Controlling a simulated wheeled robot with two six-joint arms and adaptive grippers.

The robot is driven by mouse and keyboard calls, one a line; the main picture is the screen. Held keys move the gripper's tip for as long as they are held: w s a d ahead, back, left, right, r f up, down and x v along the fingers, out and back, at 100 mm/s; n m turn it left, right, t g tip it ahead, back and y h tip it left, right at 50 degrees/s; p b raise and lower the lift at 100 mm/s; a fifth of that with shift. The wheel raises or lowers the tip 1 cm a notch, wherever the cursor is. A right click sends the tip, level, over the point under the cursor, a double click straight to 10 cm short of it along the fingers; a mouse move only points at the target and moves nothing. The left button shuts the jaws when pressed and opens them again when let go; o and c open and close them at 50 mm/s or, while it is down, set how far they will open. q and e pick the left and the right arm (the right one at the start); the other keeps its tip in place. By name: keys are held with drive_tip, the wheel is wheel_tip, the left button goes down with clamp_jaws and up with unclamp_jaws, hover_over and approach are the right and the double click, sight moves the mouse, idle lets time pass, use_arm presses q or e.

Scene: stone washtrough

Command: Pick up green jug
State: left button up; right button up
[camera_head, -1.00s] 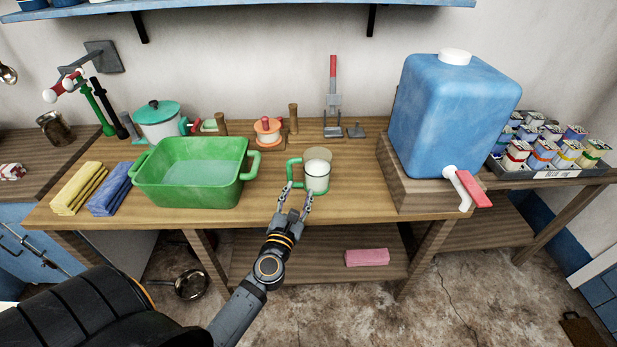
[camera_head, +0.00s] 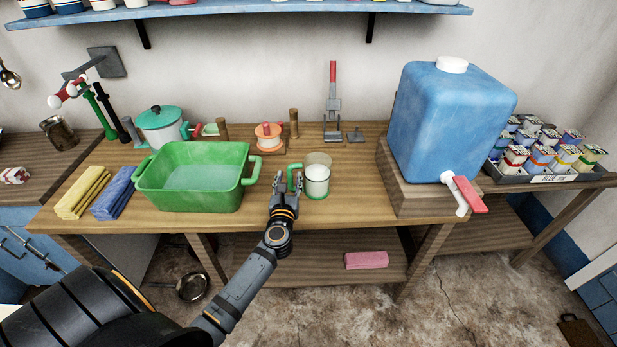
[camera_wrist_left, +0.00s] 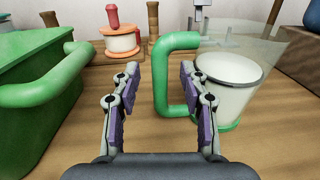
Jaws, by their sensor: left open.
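The green jug is a clear vessel (camera_head: 317,182) with a green handle (camera_head: 293,177), a green base and white contents. It stands upright on the wooden table. My left gripper (camera_head: 287,183) is open at the handle side of the jug. In the left wrist view the handle's upright bar (camera_wrist_left: 160,80) appears between the two fingers (camera_wrist_left: 157,84), nearer the right one. The right finger overlaps the handle's opening and the jug's body (camera_wrist_left: 228,90) in the picture. I cannot tell whether a finger touches the handle. My right gripper is not in view.
A green basin (camera_head: 193,204) stands left of the gripper. Behind are an orange-and-white pot (camera_head: 268,138) and wooden pegs. A large blue water container (camera_head: 450,125) with a red-handled tap stands to the right. Bare tabletop lies between the jug and that container.

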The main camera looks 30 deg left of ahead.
use_arm(q)
drive_tip(key=shift+x, duration=1.15)
drive_tip(key=shift+f, duration=0.1)
drive_tip(key=shift+s, duration=0.1)
drive_tip(key=shift+c, duration=0.5)
clamp_jaws()
